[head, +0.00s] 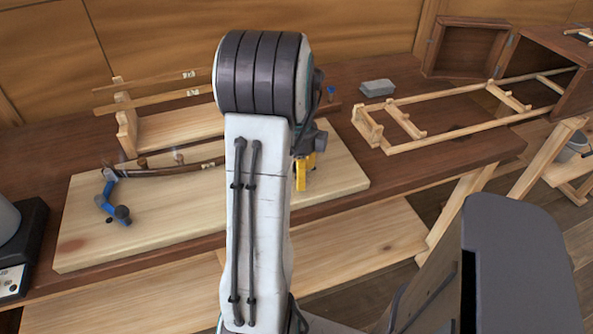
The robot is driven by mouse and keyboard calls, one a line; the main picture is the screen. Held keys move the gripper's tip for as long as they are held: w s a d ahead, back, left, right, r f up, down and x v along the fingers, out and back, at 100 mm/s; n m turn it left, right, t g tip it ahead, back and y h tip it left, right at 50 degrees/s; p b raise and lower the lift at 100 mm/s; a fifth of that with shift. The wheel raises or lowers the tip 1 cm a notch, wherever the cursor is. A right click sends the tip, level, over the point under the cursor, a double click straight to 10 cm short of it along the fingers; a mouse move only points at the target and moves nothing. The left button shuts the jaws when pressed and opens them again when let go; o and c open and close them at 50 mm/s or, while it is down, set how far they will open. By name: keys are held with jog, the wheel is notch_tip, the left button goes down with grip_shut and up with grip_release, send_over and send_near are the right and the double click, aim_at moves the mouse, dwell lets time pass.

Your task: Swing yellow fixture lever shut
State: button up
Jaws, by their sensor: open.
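The yellow fixture lever (301,174) shows only in part, just right of my arm, near the right side of the pale wooden board (340,178). My arm covers the rest of it, so I cannot tell how far it is swung. A dark grey part (312,138) is above it beside my arm; I cannot tell whether it belongs to my arm or the fixture. My gripper is hidden behind my arm, so its distance from the lever cannot be seen. A blue fixture lever (106,200) with a dark knob stands at the board's left end, at a curved dark wooden strip (170,171).
A wooden rack (130,130) with long slats stands behind the board. A grey block (377,88) and a ladder-like wooden frame (450,134) lie on the brown bench (420,165) to the right. An open wooden box (467,50) is at the back right.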

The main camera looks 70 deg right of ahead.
notch_tip(320, 180, up, 12)
dwell(0.8)
dwell(0.7)
